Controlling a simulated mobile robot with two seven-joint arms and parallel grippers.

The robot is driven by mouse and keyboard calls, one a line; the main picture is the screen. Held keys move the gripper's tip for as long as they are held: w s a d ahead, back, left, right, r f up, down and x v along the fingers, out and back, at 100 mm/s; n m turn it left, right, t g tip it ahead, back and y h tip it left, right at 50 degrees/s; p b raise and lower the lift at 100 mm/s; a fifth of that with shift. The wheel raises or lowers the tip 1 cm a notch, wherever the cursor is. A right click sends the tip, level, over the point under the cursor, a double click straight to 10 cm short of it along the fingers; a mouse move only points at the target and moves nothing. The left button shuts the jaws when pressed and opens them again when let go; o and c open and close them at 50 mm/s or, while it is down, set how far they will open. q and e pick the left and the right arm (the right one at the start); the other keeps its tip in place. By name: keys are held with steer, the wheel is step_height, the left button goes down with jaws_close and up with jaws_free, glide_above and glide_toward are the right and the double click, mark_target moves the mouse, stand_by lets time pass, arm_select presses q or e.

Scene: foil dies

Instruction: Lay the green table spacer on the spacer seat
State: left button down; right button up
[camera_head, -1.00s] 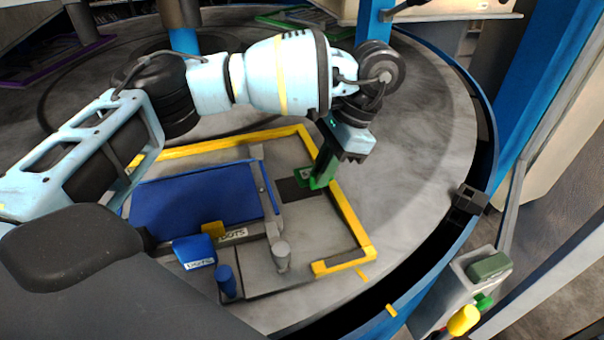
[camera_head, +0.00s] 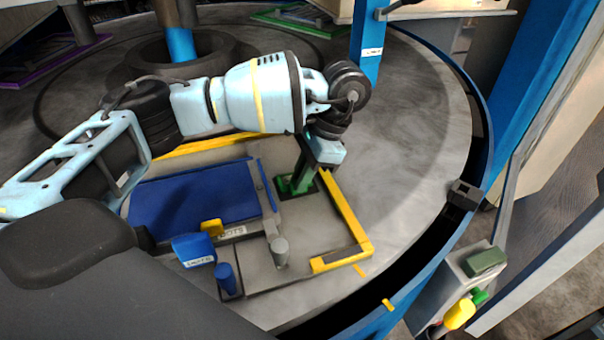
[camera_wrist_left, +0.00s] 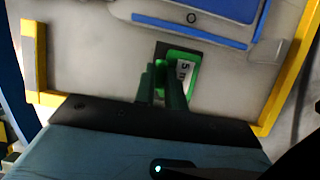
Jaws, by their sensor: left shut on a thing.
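The green table spacer (camera_head: 284,186) shows low between and beside my left gripper's fingers. In the left wrist view, the spacer (camera_wrist_left: 190,60) has a green rim and a white label. My left gripper (camera_head: 298,180) is shut on it and points down. The spacer seat (camera_head: 311,188), a dark rectangle on the grey plate, is mostly covered by the spacer and fingers. A dark strip of the seat (camera_wrist_left: 160,48) shows at the spacer's left in the wrist view. I cannot tell whether the spacer touches the seat. My right gripper is not in view.
A yellow frame (camera_head: 346,212) borders the work area. A blue plate (camera_head: 195,194) lies left of the seat. A grey post (camera_head: 279,250), a blue peg (camera_head: 227,279) and a blue block (camera_head: 193,249) stand in front.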

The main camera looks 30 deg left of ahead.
arm_select(q)
steer(key=shift+f, duration=0.2)
steer(key=c, duration=1.5)
jaws_free()
steer(key=shift+o, duration=0.2)
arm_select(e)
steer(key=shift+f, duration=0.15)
arm_select(q)
steer(key=shift+r, duration=0.1)
steer(key=shift+r, duration=0.25)
steer(key=b+v, duration=0.1)
steer(key=v, duration=1)
steer(key=shift+w+r, duration=0.15)
steer(key=shift+r, duration=0.15)
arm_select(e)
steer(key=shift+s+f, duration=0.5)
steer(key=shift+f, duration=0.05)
